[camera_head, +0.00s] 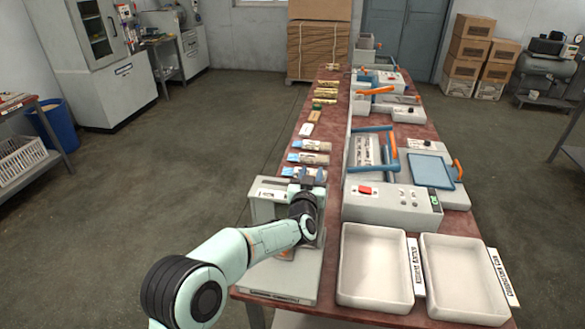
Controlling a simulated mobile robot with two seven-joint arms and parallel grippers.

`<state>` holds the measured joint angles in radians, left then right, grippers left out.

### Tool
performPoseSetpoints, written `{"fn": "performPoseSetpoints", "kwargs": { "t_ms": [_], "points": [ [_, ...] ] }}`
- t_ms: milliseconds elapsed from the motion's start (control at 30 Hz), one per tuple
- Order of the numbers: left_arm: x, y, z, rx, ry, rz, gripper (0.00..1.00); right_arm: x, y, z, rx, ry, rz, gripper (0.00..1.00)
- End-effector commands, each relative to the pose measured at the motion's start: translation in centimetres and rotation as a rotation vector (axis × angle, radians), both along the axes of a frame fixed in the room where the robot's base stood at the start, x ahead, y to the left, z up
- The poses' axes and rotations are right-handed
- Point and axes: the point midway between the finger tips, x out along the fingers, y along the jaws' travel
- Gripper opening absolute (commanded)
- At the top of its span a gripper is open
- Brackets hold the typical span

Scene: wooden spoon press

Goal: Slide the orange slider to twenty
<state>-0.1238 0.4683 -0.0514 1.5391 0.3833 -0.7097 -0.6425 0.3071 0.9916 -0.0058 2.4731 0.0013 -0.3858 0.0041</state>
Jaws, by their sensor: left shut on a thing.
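The grey device (266,192) stands at the near left end of the table, with an upright back part and a flat base. My left arm reaches over it from the lower left. My left gripper (307,178) is at the top of the upright part, shut on what appears to be the orange slider; the hand hides the grip. A small orange part (287,255) shows below my forearm, on the device's base. The scale and its numbers cannot be read from here. My right gripper is not in view.
Two empty pale trays (375,262) stand right of the device. A grey machine with a red button (365,190) and a blue-handled press (392,150) are behind them. Several blue-ended packets (309,159) lie along the table's left edge.

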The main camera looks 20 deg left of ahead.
Motion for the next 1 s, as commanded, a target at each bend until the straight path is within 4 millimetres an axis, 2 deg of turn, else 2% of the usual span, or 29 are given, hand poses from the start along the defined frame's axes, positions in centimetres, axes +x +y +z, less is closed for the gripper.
{"fn": "performPoseSetpoints", "kwargs": {
  "t_ms": [67,333,367,400,767,867,1000],
  "points": [
    [0.1,-0.6,0.0,-0.001,0.000,-0.003,0.00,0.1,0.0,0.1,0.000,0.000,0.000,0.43],
    [0.1,-0.7,0.0,-0.002,0.000,-0.006,0.00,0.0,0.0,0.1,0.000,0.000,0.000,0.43],
    [0.1,-0.8,0.0,-0.002,0.000,-0.006,0.46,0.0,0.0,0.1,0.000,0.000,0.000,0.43],
    [0.1,-0.8,0.0,-0.002,0.000,-0.006,0.57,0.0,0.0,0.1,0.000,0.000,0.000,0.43],
    [-0.2,-0.5,0.0,-0.001,-0.002,-0.002,0.57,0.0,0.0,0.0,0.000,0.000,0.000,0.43],
    [-1.0,-0.8,0.0,-0.001,-0.001,-0.002,0.57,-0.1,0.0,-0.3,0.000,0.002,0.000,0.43],
    [-3.4,-1.4,-0.1,-0.002,-0.001,-0.004,0.57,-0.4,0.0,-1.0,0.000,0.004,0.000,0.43]
  ]
}}
